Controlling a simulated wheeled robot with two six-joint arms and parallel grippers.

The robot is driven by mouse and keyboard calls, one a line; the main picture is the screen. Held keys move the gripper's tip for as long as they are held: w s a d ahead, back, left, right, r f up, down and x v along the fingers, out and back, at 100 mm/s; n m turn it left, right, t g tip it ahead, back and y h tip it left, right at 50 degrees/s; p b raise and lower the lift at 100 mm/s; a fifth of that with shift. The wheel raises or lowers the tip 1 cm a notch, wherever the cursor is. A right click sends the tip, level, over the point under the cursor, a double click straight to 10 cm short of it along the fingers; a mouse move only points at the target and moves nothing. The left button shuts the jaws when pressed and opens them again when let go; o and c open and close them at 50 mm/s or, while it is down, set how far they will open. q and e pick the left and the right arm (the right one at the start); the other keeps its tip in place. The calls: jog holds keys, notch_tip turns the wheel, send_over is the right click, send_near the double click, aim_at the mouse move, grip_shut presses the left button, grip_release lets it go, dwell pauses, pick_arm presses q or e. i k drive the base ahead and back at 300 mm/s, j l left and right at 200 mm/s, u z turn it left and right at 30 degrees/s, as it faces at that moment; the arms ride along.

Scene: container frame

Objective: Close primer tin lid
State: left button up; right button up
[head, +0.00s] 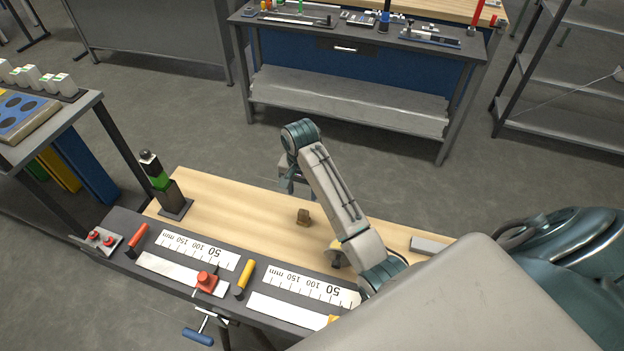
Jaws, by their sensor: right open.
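A small brown object (303,217) stands on the wooden bench top (240,205); it is too small to tell whether it is the primer tin or how its lid stands. My right gripper (287,186) is beyond it and slightly to its left, at the far edge of the bench, pointing down. It appears apart from the brown object, and nothing shows in its jaws, which are partly hidden by my arm. A yellowish and grey item (336,255) is partly covered by my right arm. My left gripper is out of view.
A dark strip with white rulers (198,249), an orange handle (137,236), a yellow handle (244,277) and a red clamp (207,281) lines the near edge. A stack light (163,185) stands at the left end. A grey block (429,246) lies right.

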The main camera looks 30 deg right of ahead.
aim_at(337, 256)
jog(key=k, duration=2)
